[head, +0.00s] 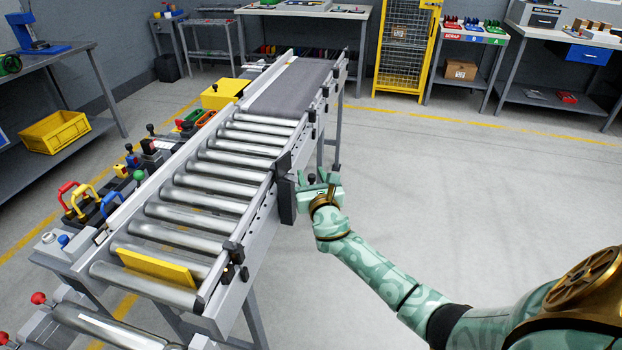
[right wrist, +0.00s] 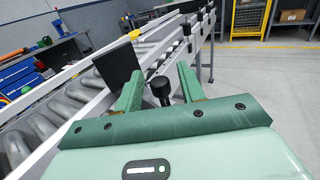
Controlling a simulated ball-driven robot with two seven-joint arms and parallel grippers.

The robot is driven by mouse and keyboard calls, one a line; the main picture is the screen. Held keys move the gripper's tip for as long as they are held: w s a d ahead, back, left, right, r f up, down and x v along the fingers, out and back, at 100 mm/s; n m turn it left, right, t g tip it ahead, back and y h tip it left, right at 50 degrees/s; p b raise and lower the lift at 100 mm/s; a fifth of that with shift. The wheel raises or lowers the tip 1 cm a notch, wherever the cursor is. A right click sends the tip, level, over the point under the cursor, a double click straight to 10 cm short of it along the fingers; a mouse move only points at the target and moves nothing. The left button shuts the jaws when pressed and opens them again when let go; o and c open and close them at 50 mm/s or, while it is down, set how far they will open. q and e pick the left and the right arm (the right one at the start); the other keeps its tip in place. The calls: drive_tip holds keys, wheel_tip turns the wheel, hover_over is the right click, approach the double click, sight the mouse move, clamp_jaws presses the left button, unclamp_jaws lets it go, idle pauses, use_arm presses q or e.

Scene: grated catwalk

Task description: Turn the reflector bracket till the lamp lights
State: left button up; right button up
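A dark, flat upright plate (head: 286,188), which looks like the reflector bracket, stands at the right side rail of the roller conveyor (head: 215,182). It also shows as a dark square in the right wrist view (right wrist: 119,64). My right gripper (head: 316,181) is just right of the plate. Its green fingers are apart in the right wrist view (right wrist: 159,72). A black knob (right wrist: 160,89) shows between the fingers; I cannot tell whether they touch it. No lit lamp can be made out. My left gripper is not in view.
A yellow block (head: 155,266) lies across the near rollers. Black fittings (head: 234,252) sit on the near right rail. Coloured handles (head: 83,200) and knobs line the left side. The floor (head: 430,190) right of the conveyor is clear.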

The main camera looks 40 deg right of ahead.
clamp_jaws()
drive_tip(key=shift+w+d+n+t+y, duration=0.2)
drive_tip(key=shift+d+n+t+y, duration=0.25)
drive_tip(key=shift+y, duration=0.45)
drive_tip(key=n+y+b, duration=0.1)
drive_tip(key=y, duration=0.1)
drive_tip(key=w+d+n+y+b, duration=0.1)
drive_tip(key=shift+d+n+t+y, duration=0.1)
drive_tip(key=shift+n+t+y, duration=0.15)
drive_tip(key=shift+y, duration=0.15)
unclamp_jaws()
